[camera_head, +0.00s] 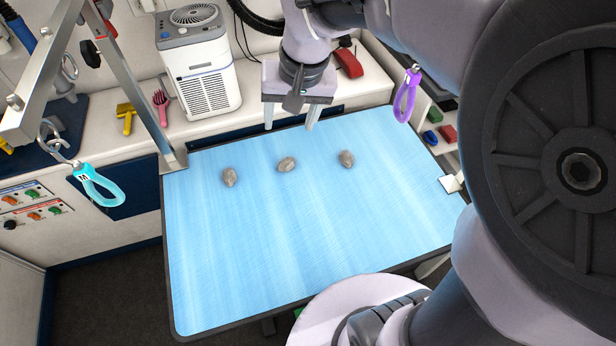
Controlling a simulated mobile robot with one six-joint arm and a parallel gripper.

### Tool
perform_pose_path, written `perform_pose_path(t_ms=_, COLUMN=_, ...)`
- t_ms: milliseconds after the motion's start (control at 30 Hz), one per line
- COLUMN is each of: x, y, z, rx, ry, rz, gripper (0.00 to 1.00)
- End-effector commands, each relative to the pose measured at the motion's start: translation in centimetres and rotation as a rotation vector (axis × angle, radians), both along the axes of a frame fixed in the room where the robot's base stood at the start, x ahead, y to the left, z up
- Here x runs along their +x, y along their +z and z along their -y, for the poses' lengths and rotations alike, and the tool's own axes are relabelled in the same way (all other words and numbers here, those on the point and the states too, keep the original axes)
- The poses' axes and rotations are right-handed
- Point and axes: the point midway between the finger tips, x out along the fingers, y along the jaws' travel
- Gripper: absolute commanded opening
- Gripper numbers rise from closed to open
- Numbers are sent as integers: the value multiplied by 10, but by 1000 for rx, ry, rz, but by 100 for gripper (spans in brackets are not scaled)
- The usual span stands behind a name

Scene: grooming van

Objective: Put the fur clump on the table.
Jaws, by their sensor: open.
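Three small grey-brown fur clumps lie in a row on the far half of the blue-topped table (310,240): a left one (229,177), a middle one (287,164) and a right one (347,159). They lie apart from each other. My gripper (290,126) hangs above the table's far edge, behind the middle and right clumps. Its two fingers point down and are spread, with nothing seen between them. It appears apart from all three clumps. My arm covers the right side of the view.
A metal post (130,85) stands at the table's far left corner. A white dryer unit (203,75), a yellow tool (126,115) and a pink brush (161,106) stand on the back counter. Cyan (100,186) and purple (406,97) loops hang at the sides. The near tabletop is clear.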

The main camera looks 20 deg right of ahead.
Motion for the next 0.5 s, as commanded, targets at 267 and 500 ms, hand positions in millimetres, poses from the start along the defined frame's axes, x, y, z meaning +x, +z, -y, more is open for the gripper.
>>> perform_pose_path(t_ms=267, x=-148, y=25, z=-15, rx=110, ry=-111, rz=192, gripper=59)
perform_pose_path(t_ms=500, x=-174, y=15, z=-18, rx=135, ry=-133, rz=226, gripper=59)
